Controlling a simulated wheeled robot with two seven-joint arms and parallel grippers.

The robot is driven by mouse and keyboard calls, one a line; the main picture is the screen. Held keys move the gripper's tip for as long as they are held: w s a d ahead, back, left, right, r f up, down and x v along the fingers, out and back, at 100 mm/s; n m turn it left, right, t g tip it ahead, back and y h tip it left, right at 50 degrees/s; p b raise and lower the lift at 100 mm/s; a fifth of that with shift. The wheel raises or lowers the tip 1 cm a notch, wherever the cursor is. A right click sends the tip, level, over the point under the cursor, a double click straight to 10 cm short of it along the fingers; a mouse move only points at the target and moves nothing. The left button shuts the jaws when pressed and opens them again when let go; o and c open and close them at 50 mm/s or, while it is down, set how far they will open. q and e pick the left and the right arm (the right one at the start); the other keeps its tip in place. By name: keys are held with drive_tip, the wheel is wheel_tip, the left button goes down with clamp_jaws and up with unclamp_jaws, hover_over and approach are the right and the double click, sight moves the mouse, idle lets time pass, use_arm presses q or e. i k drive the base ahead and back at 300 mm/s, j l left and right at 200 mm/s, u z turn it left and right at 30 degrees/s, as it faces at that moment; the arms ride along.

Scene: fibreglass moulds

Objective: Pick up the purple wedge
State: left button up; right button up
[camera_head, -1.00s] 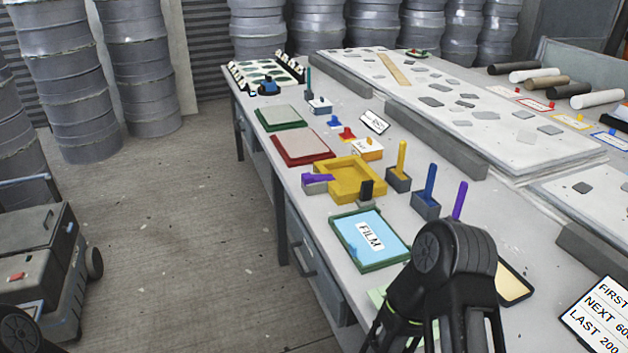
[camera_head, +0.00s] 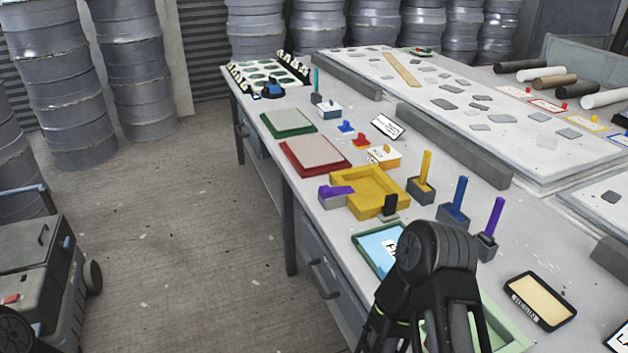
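A taller purple stick (camera_head: 495,214) stands upright in a grey holder farther right. A black link of my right arm rises at the bottom centre, in front of the table and nearer than the wedge. A dark part of my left arm shows at the bottom left corner. Neither gripper's fingertips are in view.
Yellow (camera_head: 426,166) and blue (camera_head: 460,191) sticks stand in holders to the right. My arm partly hides a green-framed blue panel (camera_head: 373,243). A cart (camera_head: 35,270) stands on the floor at left.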

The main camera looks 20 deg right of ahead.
sight(324, 191)
drive_tip(key=i+j, duration=0.35)
drive_tip(key=i, duration=0.2)
drive_tip(key=i+j, duration=0.4)
drive_tip(key=i, duration=0.2)
drive_tip(key=i+j, duration=0.35)
drive_tip(key=i, duration=0.2)
drive_tip(key=z, duration=2.8)
